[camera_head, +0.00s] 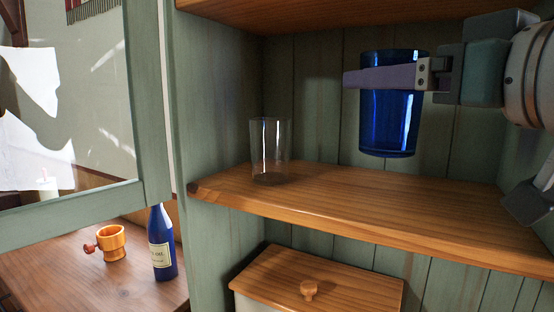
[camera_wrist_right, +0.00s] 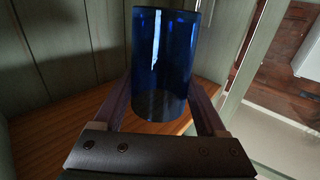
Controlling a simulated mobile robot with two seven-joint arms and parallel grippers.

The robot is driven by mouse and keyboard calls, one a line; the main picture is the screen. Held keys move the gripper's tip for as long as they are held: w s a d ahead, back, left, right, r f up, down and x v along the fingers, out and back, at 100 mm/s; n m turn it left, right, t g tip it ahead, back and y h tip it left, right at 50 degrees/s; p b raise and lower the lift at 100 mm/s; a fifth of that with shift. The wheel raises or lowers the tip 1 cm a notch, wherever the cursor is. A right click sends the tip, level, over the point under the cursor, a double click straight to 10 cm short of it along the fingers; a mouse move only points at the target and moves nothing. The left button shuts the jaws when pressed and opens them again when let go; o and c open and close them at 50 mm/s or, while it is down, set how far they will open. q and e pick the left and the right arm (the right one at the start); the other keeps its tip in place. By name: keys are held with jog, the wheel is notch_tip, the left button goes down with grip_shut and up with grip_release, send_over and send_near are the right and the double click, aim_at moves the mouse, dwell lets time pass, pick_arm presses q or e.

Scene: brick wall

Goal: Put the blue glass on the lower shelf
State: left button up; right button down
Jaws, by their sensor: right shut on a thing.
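The blue glass (camera_head: 391,122) is upright in the head view, held in the air above the wooden shelf board (camera_head: 390,205). My right gripper (camera_head: 385,78) comes in from the right and is shut around the glass near its upper part. In the right wrist view the blue glass (camera_wrist_right: 161,65) stands between the two fingers of the right gripper (camera_wrist_right: 164,105). A gap shows between the glass's bottom and the board in the head view. My left gripper is not in either view.
A clear glass (camera_head: 269,150) stands on the left of the same board. Another board (camera_head: 290,14) is above. Below is a wooden-lidded box (camera_head: 330,285). The open cabinet door (camera_head: 150,100) is at left; a blue bottle (camera_head: 161,245) and orange cup (camera_head: 112,243) stand beyond.

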jog(key=w+d+r+m+h+p, duration=0.35)
jog(key=d+m+h, duration=0.2)
jog(key=h, duration=0.25)
jog(key=shift+w+d+f+b, duration=0.15)
jog(key=shift+f+b, duration=0.15)
jog(key=shift+f, duration=1.55)
jog(key=shift+w+f+b, duration=0.1)
jog(key=shift+f+b, duration=0.2)
jog(key=shift+f, duration=1.5)
jog(key=shift+w+d+f+b, duration=0.15)
jog(key=shift+f+b, duration=0.15)
jog(key=shift+f, duration=1.55)
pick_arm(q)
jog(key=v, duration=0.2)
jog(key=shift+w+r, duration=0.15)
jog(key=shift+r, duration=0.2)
pick_arm(e)
jog(key=shift+f, duration=0.15)
jog(key=shift+c, duration=1.9)
grip_release()
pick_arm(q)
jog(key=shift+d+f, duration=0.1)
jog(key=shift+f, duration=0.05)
pick_arm(e)
jog(key=o, duration=0.4)
